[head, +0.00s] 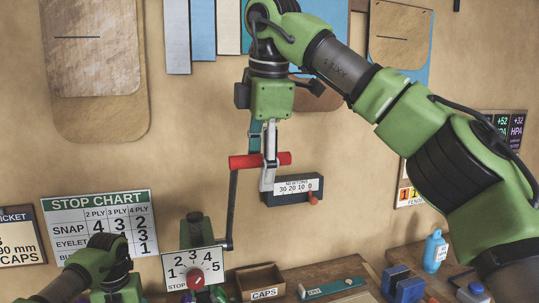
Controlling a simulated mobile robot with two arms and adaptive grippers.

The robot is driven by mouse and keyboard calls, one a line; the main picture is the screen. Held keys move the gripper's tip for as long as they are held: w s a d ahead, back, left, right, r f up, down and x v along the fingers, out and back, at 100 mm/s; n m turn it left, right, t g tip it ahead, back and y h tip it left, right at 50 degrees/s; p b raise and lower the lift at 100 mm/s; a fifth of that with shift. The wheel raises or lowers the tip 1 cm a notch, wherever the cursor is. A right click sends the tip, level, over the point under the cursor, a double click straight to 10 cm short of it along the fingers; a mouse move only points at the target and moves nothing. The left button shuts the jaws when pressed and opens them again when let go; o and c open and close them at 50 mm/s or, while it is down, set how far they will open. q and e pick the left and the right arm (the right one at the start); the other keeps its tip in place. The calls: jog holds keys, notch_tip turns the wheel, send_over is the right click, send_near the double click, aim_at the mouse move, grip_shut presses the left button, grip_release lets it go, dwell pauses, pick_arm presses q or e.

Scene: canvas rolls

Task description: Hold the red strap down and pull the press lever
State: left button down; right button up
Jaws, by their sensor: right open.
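The press (199,232) stands low in the picture, green with a white numbered plate (193,267) and a red knob (196,279). Its dark lever (233,205) rises upright on its right side and ends in a red crossbar handle (243,161). My right gripper (266,165) comes down from above at the handle. Its jaws are open, with one grey finger in front of the red bar; I cannot tell if it touches. My left arm (103,260) enters at the lower left; its fingertips are below the picture. The red strap is not visible.
A small box labelled CAPS (261,283) stands right of the press. A counter (294,186) with a red knob is on the wall behind. A green tool (332,288), a blue block (403,285) and a blue bottle (435,251) stand on the bench at right.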

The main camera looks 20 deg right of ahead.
jog(key=shift+o, duration=0.2)
jog(key=v, duration=0.7)
jog(key=shift+r, duration=0.25)
dwell(2.1)
pick_arm(q)
jog(key=c, duration=2.1)
grip_release()
notch_tip(320, 180, up, 12)
pick_arm(e)
jog(key=shift+f, duration=0.1)
